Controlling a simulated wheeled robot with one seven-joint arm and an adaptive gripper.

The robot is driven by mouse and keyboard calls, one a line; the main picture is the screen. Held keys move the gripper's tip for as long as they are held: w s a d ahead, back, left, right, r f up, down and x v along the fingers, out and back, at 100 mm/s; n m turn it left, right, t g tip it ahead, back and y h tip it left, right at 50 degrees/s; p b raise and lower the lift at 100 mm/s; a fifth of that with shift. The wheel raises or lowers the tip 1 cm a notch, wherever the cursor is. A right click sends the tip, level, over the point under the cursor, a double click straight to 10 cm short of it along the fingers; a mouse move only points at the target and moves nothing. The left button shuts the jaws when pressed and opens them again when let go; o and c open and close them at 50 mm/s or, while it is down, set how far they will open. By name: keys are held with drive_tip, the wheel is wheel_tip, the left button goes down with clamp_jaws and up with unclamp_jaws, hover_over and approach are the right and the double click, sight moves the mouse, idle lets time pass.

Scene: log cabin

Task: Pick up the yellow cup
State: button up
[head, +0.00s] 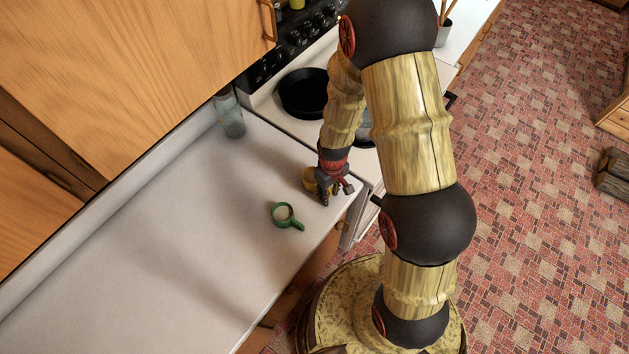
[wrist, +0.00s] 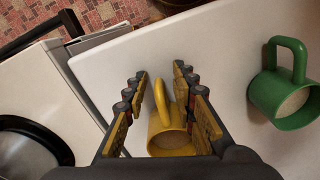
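The yellow cup (head: 310,179) stands on the white counter near its corner by the stove, partly hidden behind my gripper in the head view. In the wrist view the yellow cup (wrist: 170,135) lies between my gripper's fingers, its handle pointing up the picture. My gripper (wrist: 160,88) is open, with one finger on each side of the cup and its handle. A gap shows between the left finger and the cup; the right finger is close to it, and I cannot tell whether it touches. My gripper (head: 334,190) is low over the counter in the head view.
A green cup (head: 282,213) stands on the counter close by; it also shows at the right in the wrist view (wrist: 285,95). A glass jar (head: 229,113) is against the wall. A black pan (head: 303,93) is on the stove. The counter's left part is clear.

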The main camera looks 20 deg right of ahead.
clamp_jaws()
drive_tip(key=shift+r, duration=0.15)
idle(0.7)
drive_tip(key=shift+r, duration=0.6)
drive_tip(key=s+a+r, duration=0.1)
drive_tip(key=s+r, duration=1)
drive_tip(key=s, duration=0.3)
drive_tip(key=shift+r, duration=0.3)
